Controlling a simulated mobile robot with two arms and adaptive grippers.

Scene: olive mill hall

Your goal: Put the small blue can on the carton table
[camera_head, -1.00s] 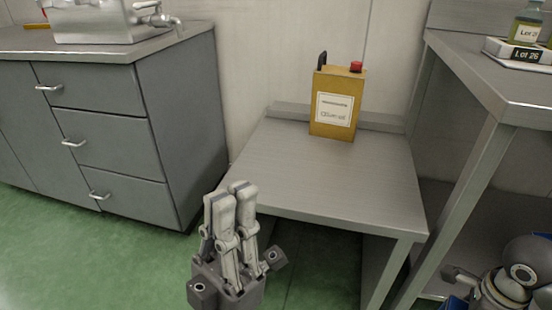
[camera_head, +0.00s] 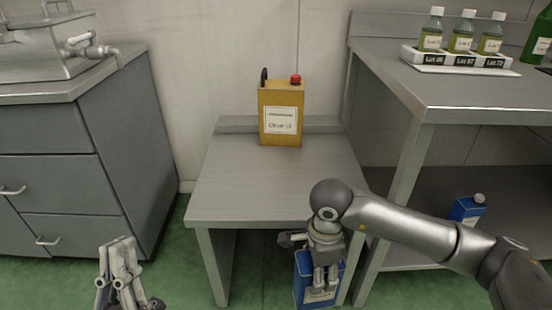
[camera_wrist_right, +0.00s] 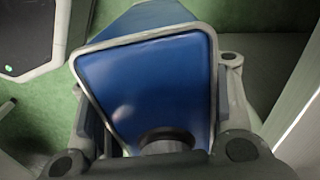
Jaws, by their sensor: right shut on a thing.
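My right gripper (camera_head: 325,278) is shut on a blue can (camera_head: 304,266), in front of the low grey table (camera_head: 270,190) near its right front leg. The held can hangs below the level of the tabletop. In the right wrist view the blue can (camera_wrist_right: 150,85) fills the space between the two fingers; part of it is hidden by the gripper. A second blue can (camera_head: 465,210) stands on the lower shelf at the right. My left gripper (camera_head: 120,250) is low at the left, its fingers close together with nothing between them.
A yellow can (camera_head: 281,115) with a red cap stands at the table's back; the tabletop before it is clear. A taller bench (camera_head: 440,90) on the right bears a white rack (camera_head: 460,60) of bottles. A grey drawer cabinet (camera_head: 70,150) stands on the left.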

